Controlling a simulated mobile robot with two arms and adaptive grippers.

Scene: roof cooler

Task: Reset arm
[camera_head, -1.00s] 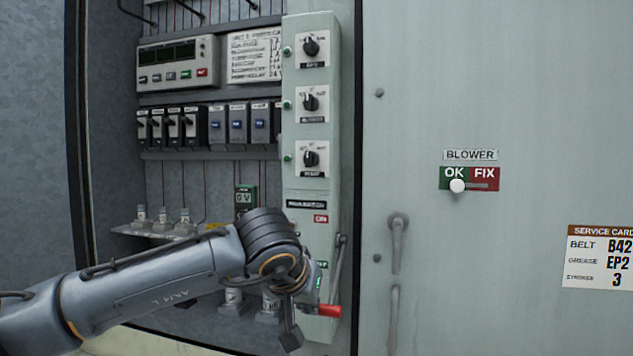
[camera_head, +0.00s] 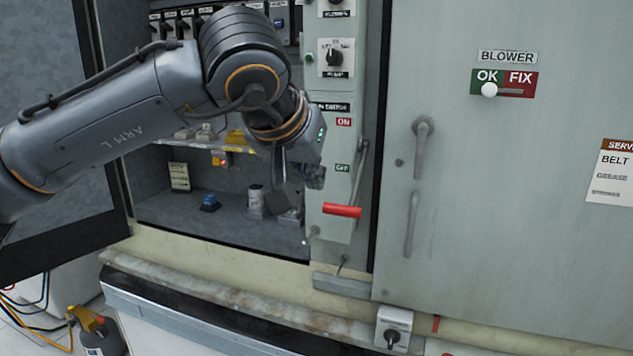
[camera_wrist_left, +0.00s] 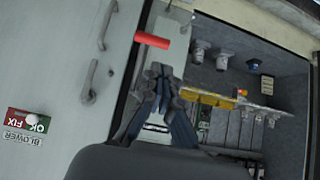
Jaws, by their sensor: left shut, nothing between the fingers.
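My left arm reaches in from the left in the head view, in front of the open electrical cabinet (camera_head: 375,60). My left gripper (camera_head: 312,178) is partly hidden by its own wrist; it is up and left of the red lever handle (camera_head: 343,211) and appears apart from it. The lever hangs down past the OFF label (camera_head: 342,168) on the switch column. In the left wrist view the fingers (camera_wrist_left: 160,76) are together with nothing between them, and the red handle (camera_wrist_left: 152,40) shows beyond them. My right gripper is not in view.
A closed grey door (camera_head: 455,200) with a BLOWER OK/FIX slider (camera_head: 489,90) is on the right. A service card (camera_head: 612,172) hangs there. Below the cabinet are a ledge (camera_head: 200,292) and a small latch box (camera_head: 393,327). A yellow-topped bottle (camera_head: 95,330) stands lower left.

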